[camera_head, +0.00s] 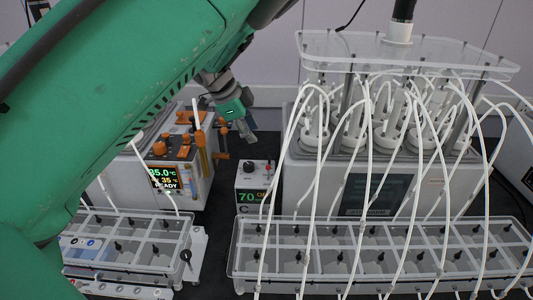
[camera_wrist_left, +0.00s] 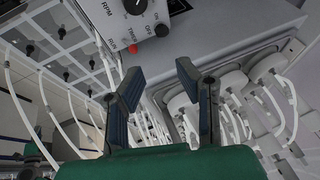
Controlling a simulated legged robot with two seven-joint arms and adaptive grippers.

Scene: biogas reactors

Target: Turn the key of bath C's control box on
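Bath C's control box (camera_head: 254,186) is a small white and black box marked "C" with a green "70" display. I cannot tell which part is the key. My left gripper (camera_head: 246,130) is above and behind the box in the head view. The left wrist view shows its fingers (camera_wrist_left: 159,75) open and empty, apart from the box. My right gripper is out of view.
Bath C (camera_head: 310,180) with bottles and many white tubes stands right of the box. Another bath (camera_head: 130,185) with an orange-fitted unit is at left. Divided clear racks (camera_head: 236,262) fill the front. A narrow dark gap (camera_head: 215,225) separates the setups.

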